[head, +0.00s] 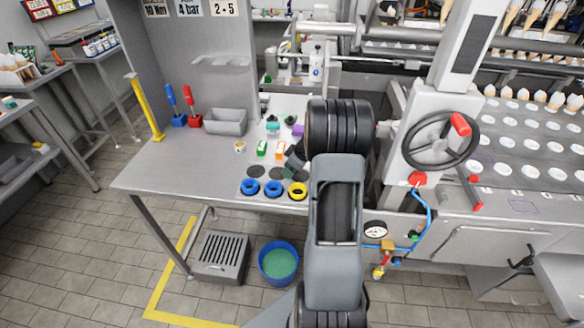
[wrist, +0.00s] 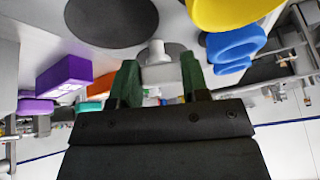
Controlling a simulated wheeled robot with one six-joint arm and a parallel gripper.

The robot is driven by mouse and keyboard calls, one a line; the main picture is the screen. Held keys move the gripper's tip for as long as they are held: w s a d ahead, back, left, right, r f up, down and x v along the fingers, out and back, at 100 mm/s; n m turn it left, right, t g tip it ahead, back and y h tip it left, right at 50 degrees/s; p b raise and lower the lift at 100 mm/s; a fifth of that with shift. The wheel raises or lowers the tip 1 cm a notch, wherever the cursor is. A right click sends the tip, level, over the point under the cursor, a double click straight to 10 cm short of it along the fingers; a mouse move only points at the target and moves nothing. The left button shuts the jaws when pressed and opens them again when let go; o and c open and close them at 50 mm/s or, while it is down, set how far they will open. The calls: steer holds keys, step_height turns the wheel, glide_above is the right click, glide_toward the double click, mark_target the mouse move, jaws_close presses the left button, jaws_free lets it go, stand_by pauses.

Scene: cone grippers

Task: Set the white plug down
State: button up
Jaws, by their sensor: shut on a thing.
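The white plug (wrist: 158,68) is between the green fingertips of my gripper (wrist: 162,76) in the wrist view. My gripper is shut on its wide part, and a narrower knob sticks out beyond the fingers. A dark round disc (wrist: 178,48) lies behind the plug in that view. I cannot tell whether the plug touches it. In the head view my gripper (head: 294,160) is low over the workbench, just behind the row of rings. My arm and gripper hide the plug there.
Two blue rings (head: 273,189) and a yellow ring (head: 297,191) stand along the bench's front edge. Dark discs (head: 257,171) lie behind them. A grey bin (head: 225,122) is farther back. The bench's left front is clear.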

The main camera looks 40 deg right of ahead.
steer(key=shift+f+b, duration=0.2)
steer(key=shift+b, duration=0.1)
steer(key=o, duration=1.1)
steer(key=shift+r, duration=0.1)
steer(key=shift+r, duration=0.1)
